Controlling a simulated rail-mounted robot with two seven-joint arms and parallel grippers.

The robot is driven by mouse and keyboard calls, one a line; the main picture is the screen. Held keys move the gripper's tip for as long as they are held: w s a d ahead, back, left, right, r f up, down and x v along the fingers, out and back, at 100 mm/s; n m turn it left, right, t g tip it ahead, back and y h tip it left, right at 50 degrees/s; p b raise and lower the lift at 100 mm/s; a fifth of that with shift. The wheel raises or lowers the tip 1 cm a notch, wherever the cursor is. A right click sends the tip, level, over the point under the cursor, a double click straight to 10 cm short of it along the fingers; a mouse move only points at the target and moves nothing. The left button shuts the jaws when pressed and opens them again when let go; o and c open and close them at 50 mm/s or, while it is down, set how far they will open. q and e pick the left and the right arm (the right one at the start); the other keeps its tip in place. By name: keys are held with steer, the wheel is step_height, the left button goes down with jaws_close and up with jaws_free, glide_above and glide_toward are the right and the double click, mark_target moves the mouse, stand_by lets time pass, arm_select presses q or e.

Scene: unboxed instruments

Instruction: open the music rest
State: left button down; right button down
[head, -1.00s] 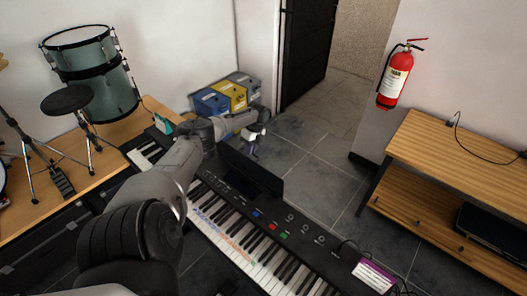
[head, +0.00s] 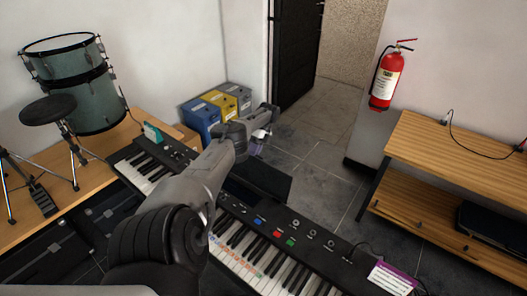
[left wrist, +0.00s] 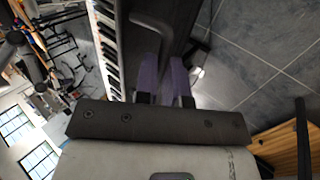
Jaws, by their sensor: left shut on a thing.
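The electronic keyboard (head: 325,262) lies across the lower middle of the head view. Its music rest (head: 266,177), a black panel, stands raised at the keyboard's back edge, with its left part hidden behind my left arm. My left gripper (head: 257,146) is at the rest's upper edge, its purple fingers pointing down. In the left wrist view, the purple fingers (left wrist: 165,78) are shut on a dark part of the rest, though the exact contact is hard to see. The white keys (left wrist: 105,40) run beside them. My right gripper is not in view.
A wooden shelf unit (head: 450,160) stands at the right, with a fire extinguisher (head: 387,80) on the wall. Blue, yellow and grey bins (head: 217,108) stand at the back. A second keyboard (head: 150,165) and drums (head: 75,82) are left. Tiled floor (head: 325,160) behind the keyboard is clear.

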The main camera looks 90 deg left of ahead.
arm_select(q)
steer(key=shift+d+f, duration=0.1)
steer(key=c, duration=1.6)
jaws_free()
steer(key=shift+o, duration=1.3)
steer(key=shift+s+d+f, duration=0.1)
steer(key=shift+s+d, duration=0.05)
steer(key=shift+o, duration=0.7)
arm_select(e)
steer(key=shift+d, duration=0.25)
